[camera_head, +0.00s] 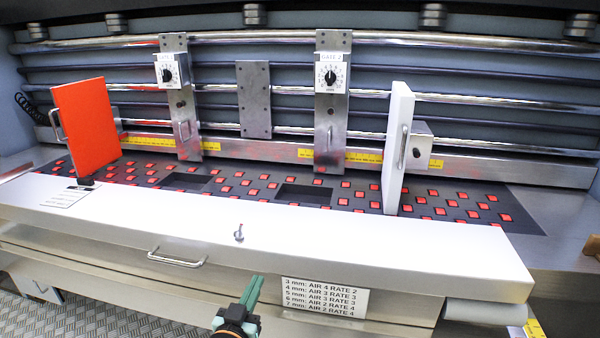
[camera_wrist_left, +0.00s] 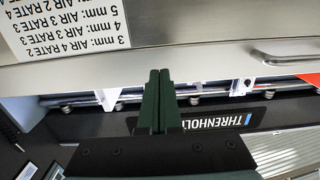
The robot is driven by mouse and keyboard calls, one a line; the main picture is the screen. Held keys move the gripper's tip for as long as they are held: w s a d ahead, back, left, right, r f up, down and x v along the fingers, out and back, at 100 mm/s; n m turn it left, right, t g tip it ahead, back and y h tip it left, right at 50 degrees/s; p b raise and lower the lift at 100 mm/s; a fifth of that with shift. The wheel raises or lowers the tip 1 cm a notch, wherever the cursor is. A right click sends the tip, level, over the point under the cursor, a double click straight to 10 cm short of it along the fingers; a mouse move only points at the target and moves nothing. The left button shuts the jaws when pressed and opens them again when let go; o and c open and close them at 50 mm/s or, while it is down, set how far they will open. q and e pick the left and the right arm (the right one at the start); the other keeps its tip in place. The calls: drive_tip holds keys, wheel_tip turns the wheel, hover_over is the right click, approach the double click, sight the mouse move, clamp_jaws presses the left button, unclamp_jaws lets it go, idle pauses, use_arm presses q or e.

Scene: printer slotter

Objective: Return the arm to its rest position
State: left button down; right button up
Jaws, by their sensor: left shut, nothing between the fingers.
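My left gripper (camera_head: 250,290) shows at the bottom middle of the head view, in front of the machine's front panel. Its green fingers are together and empty, pointing up. In the left wrist view the same dark green fingers (camera_wrist_left: 158,85) are pressed side by side with nothing between them. The gripper appears clear of the machine's front edge. My right gripper does not show in either view.
The machine has a white front cover (camera_head: 290,225) with a handle (camera_head: 176,260) and a label of rates (camera_head: 325,297). A red panel (camera_head: 86,125) and a white panel (camera_head: 398,150) stand on the bed. Two dials (camera_head: 332,77) hang behind. Treadplate floor (camera_head: 80,318) lies lower left.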

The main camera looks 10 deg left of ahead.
use_arm(q)
drive_tip(key=s+f+g+p, duration=0.2)
drive_tip(key=s+f, duration=0.4)
drive_tip(key=s, duration=0.3)
drive_tip(key=s+f+g+p, duration=0.1)
drive_tip(key=s+f+g, duration=0.2)
drive_tip(key=s+f, duration=0.3)
drive_tip(key=s+f+m+g+h+p, duration=0.1)
drive_tip(key=s+f, duration=0.4)
drive_tip(key=s, duration=0.7)
drive_tip(key=g+p, duration=0.1)
drive_tip(key=g, duration=0.1)
drive_tip(key=shift+s+a+f+g+p, duration=0.25)
drive_tip(key=shift+s+f+g+p, duration=0.05)
drive_tip(key=shift+f+p, duration=0.1)
